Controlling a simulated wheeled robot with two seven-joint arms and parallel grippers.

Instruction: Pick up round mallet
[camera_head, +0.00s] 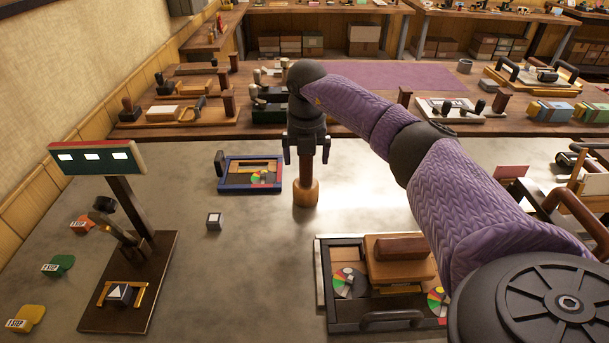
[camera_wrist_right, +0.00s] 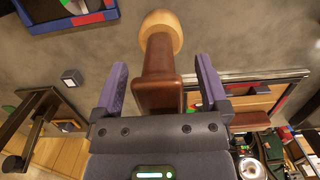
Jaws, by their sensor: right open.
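The round mallet (camera_head: 306,192) stands upright on the grey table, its light wooden round head down and its brown handle up. My right gripper (camera_head: 306,158) points down over it, with a finger on each side of the handle. In the right wrist view the mallet's round head (camera_wrist_right: 160,32) and brown handle (camera_wrist_right: 159,65) show between the open fingers of my right gripper (camera_wrist_right: 163,75). Gaps show between the handle and both fingers. The handle's top is partly hidden by the gripper in the head view. My left gripper is not in view.
A blue-framed tray (camera_head: 225,186) lies just left of the mallet. A small grey cube (camera_head: 214,221) is further left, near a stand with a lit panel (camera_head: 97,158). A dark tray (camera_head: 338,325) with a wooden-handled block (camera_head: 400,262) lies front right.

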